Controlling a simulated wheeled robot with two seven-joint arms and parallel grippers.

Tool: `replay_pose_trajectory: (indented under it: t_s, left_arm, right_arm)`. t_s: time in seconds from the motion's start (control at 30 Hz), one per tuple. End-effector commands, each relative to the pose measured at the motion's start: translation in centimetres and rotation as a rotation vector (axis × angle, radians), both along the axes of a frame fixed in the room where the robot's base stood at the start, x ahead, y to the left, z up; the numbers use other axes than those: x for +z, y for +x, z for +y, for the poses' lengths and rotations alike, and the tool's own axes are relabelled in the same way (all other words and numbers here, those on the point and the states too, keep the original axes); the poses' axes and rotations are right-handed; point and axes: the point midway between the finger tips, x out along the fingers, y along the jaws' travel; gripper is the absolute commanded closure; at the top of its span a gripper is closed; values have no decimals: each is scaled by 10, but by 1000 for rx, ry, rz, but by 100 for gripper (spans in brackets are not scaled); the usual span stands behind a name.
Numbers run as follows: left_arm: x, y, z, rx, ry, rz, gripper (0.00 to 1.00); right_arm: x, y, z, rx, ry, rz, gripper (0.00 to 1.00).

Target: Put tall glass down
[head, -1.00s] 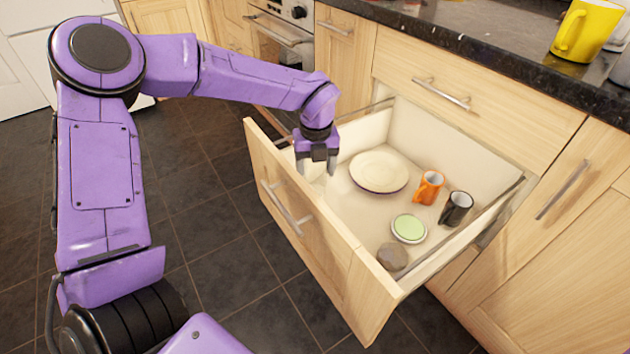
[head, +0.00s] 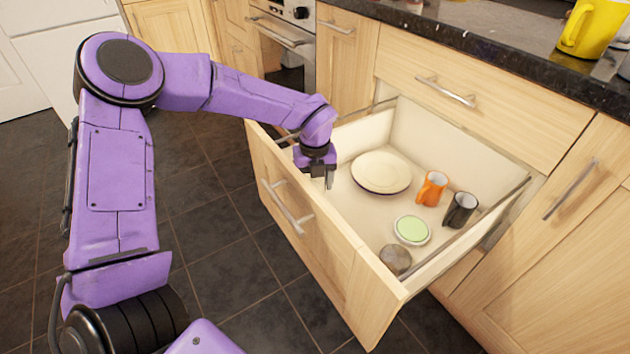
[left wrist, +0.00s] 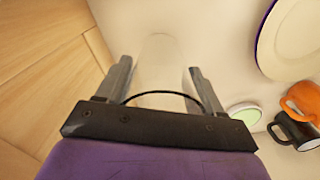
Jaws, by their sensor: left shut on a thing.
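The tall glass (left wrist: 158,62) is clear and faint. It shows between the fingers of my left gripper (left wrist: 160,82) in the left wrist view, over the pale drawer floor. My left gripper is shut on it. In the head view my left gripper (head: 325,180) points down inside the open drawer, close behind its front panel and left of the white plate. The glass is hard to make out there, and I cannot tell whether its base touches the drawer floor. My right gripper is in neither view.
The open drawer (head: 330,264) holds a white plate (head: 381,172), an orange mug (head: 432,188), a black mug (head: 459,209), a green-topped round dish (head: 411,230) and a brownish round item (head: 395,260). A yellow mug (head: 592,28) stands on the counter. Drawer floor between gripper and dish is clear.

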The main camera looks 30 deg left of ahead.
Motion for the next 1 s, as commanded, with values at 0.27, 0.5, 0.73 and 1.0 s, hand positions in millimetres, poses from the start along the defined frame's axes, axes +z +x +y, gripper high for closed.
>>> replay_pose_trajectory:
  t_s: [0.27, 0.5, 0.73, 1.0]
  left_arm:
    - [1, 0, 0, 0, 0, 0, 7]
    - [20, 1, 0, 0, 1, -2, 7]
    - [81, 0, -1, 1, -1, -4, 7]
    - [128, -1, -2, 1, -1, -1, 7]
  right_arm:
    - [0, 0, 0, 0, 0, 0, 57]
    - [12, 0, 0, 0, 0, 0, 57]
    - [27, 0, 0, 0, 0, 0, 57]
    - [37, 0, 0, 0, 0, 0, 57]
